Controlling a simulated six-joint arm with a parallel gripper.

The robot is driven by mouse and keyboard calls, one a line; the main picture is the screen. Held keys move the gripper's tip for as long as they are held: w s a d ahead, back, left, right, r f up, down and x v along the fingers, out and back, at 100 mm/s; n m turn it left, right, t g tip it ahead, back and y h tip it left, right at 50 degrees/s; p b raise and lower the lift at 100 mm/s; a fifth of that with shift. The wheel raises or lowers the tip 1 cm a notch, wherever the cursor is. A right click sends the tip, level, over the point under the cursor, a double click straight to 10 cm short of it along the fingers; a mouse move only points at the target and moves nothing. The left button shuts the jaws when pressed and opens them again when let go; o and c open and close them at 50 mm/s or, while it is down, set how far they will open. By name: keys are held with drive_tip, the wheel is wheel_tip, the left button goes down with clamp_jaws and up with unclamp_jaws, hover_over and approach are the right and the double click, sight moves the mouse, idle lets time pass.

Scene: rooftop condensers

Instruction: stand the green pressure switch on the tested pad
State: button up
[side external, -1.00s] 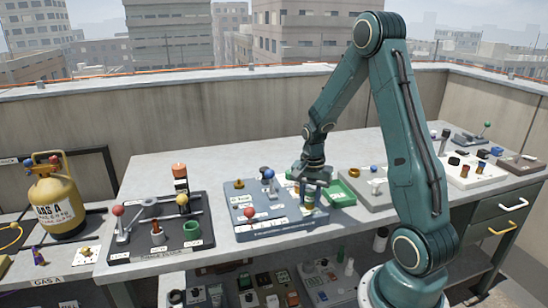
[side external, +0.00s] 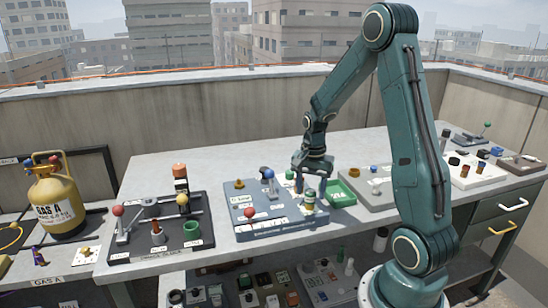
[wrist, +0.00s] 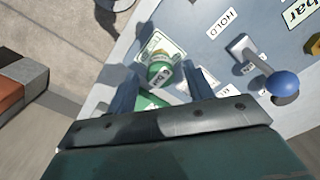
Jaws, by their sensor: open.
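The green pressure switch (side external: 309,199), a small cylinder with a green body, stands upright near the right edge of the grey-blue panel (side external: 262,229). In the wrist view the switch (wrist: 160,74) shows from above, on or against a pale pad with a green border (wrist: 178,48); the pad's wording is too small to read. My gripper (side external: 312,175) is above the switch, fingers pointing down. In the wrist view its open fingers (wrist: 157,88) lie to either side of the switch, with gaps between. The gripper holds nothing.
A blue-knobbed lever (wrist: 282,84) stands on the panel beside the pad. A green tray (side external: 341,197) sits just right of the panel. A dark lever board (side external: 160,235) stands to its left. Free bench lies behind the panel.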

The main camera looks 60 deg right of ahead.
sight(310, 192)
wheel_tip(310, 192, up, 9)
idle(0.4)
idle(0.5)
drive_tip(key=s+a+r+n+t+h, duration=0.1)
drive_tip(key=s+a+r+n, duration=0.1)
drive_tip(key=a+r+n, duration=0.35)
drive_tip(key=s+a+r+n+t, duration=0.1)
drive_tip(key=a+r+n+t, duration=0.15)
drive_tip(key=a, duration=0.55)
drive_tip(key=s+a+r+n+t+y, duration=0.1)
drive_tip(key=s+a+r+n+t, duration=0.1)
drive_tip(key=s+a+n, duration=0.6)
drive_tip(key=shift+s+a+n, duration=0.25)
drive_tip(key=shift+a+n, duration=0.15)
drive_tip(key=shift+a, duration=0.3)
